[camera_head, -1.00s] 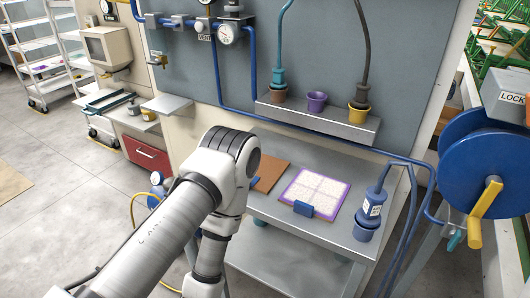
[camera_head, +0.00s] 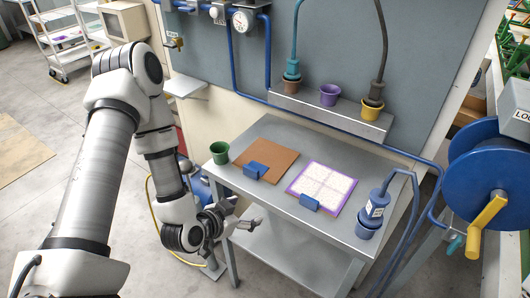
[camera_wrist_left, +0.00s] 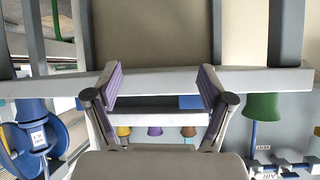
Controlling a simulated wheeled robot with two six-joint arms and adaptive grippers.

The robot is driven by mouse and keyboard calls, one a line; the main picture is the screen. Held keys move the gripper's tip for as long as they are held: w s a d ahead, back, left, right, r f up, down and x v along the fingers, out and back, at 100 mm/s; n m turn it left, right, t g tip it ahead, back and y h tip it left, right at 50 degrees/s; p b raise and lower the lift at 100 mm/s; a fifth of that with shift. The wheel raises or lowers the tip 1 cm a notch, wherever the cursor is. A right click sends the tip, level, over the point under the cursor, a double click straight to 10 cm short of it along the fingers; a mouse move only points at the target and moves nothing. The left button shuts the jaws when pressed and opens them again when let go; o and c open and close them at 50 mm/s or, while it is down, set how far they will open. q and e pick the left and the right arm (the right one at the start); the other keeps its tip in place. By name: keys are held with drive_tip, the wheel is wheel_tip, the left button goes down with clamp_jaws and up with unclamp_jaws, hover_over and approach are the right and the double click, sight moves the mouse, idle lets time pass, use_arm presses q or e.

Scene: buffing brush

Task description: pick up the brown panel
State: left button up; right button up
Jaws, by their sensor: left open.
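The brown panel (camera_head: 278,152) lies flat on the grey metal table, with a blue block-like grip (camera_head: 256,170) at its front edge. My left gripper (camera_head: 247,214) is in front of the table's front-left part, apart from the panel and nearer the camera. Its fingers are spread and empty. In the left wrist view, the purple-padded fingers (camera_wrist_left: 162,85) stand wide apart before the table edge. A small blue piece shows beyond the edge there, probably the grip; the panel's brown face cannot be made out. My right gripper is not seen.
A green cup (camera_head: 220,153) stands left of the panel. A white, purple-edged panel (camera_head: 322,187) with a blue grip lies to its right. A blue tool in a blue cup (camera_head: 369,226) stands farther right. A wall shelf (camera_head: 320,116) holds several cups behind.

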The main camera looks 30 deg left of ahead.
use_arm(q)
drive_tip(key=n+t+p, duration=0.2)
approach(250, 170)
drive_tip(key=w, duration=0.3)
drive_tip(key=shift+y, duration=0.4)
drive_tip(key=x, duration=0.5)
drive_tip(key=f+x, duration=0.1)
drive_tip(key=x, duration=0.2)
drive_tip(key=shift+s+d, duration=0.25)
drive_tip(key=shift+s, duration=0.05)
drive_tip(key=c, duration=1.3)
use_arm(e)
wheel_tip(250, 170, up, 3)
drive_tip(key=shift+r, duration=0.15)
